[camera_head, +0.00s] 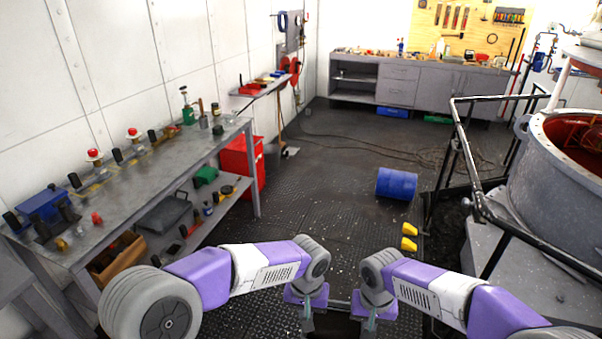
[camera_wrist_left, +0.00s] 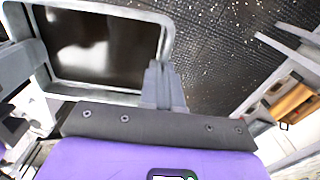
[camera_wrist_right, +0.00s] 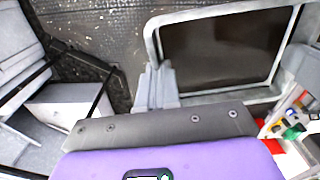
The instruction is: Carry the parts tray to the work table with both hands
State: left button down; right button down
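The parts tray (camera_head: 341,303) is a grey-rimmed frame with a dark, glossy inside, at the bottom centre of the head view, partly cut off by the edge. No parts show inside it. My left gripper (camera_head: 308,322) is at its left side, with its fingers together on the rim (camera_wrist_left: 108,10) in the left wrist view. My right gripper (camera_head: 368,323) is at its right side, with its fingers together on the rim (camera_wrist_right: 215,12) in the right wrist view. A long grey bench (camera_head: 172,157) stands on the left; I cannot tell whether it is the work table.
A grey cabinet bench (camera_head: 415,82) stands at the back wall. A black railing (camera_head: 470,165) and large vat (camera_head: 560,170) bound the right. The middle floor is mostly clear, with cables further back.

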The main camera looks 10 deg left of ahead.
aim_at(115, 198)
jog(key=u, duration=0.3)
jog(key=i, duration=1.15)
jog(key=u, duration=0.95)
jog(key=i, duration=1.3)
jog(key=u, duration=1.1)
jog(key=i, duration=0.9)
jog(key=z, duration=5.4)
